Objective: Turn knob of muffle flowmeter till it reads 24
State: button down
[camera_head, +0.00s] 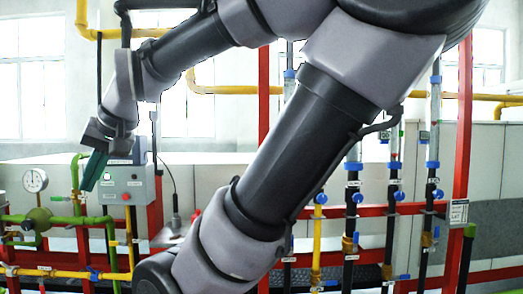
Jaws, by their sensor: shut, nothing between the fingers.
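Several upright flowmeters stand at the right, clear tubes with blue fittings on dark and yellow pipes. One flowmeter (433,125) is at the far right, another (395,140) left of it, and my arm partly covers others. Blue knobs show below, such as one knob (398,196) and another knob (358,198). The labels and readings are too small to read, so I cannot tell which is the muffle one. My gripper (87,184), with green fingers, is shut and empty at the far left, well away from the flowmeters, in front of a grey control box.
The grey control box (122,186) and a round dial gauge (35,180) are at the left, among green and yellow pipes. Red frame posts (463,120) and rails cross the scene. My arm spans the middle and hides part of the piping.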

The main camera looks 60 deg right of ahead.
aim_at(357, 198)
jog(key=z, duration=2.6)
